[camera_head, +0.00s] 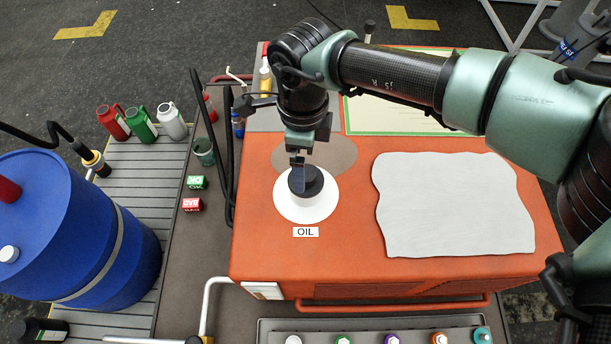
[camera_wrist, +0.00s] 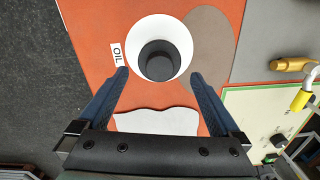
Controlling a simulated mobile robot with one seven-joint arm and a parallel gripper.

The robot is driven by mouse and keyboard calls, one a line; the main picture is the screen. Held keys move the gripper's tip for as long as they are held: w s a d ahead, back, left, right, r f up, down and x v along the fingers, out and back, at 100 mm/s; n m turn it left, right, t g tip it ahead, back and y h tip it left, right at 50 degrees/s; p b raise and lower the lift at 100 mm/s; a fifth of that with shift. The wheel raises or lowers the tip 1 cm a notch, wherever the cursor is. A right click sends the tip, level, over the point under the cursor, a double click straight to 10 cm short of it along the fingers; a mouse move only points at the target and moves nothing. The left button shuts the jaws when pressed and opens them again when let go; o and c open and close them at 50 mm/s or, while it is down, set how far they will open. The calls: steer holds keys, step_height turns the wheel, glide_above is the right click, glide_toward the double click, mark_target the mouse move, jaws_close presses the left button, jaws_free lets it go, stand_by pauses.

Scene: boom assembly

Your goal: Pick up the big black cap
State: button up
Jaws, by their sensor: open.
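The big black cap (camera_head: 314,184) is a round black cylinder on a white round piece (camera_head: 300,212) on the orange top, next to a label reading OIL (camera_head: 306,232). In the wrist view the cap (camera_wrist: 159,66) stands in the middle of the white ring (camera_wrist: 180,38). My gripper (camera_head: 298,172) is over the cap in the head view and hides part of it. In the wrist view my gripper (camera_wrist: 158,73) is open, with one blue finger on each side of the cap's near edge. The fingers look apart from the cap; their exact height is unclear.
A grey wavy-edged sheet (camera_head: 452,205) lies right of the cap. A flat brown disc (camera_head: 328,155) lies behind it. Black hoses (camera_head: 229,165) stand at the left edge. A blue barrel (camera_head: 70,235) and small red, green and white cans (camera_head: 172,122) stand further left.

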mark_target(314, 179)
steer(key=f, duration=0.5)
steer(key=shift+d+f, duration=0.2)
steer(key=shift+f, duration=0.1)
steer(key=shift+c, duration=0.3)
steer(key=c, duration=1.1)
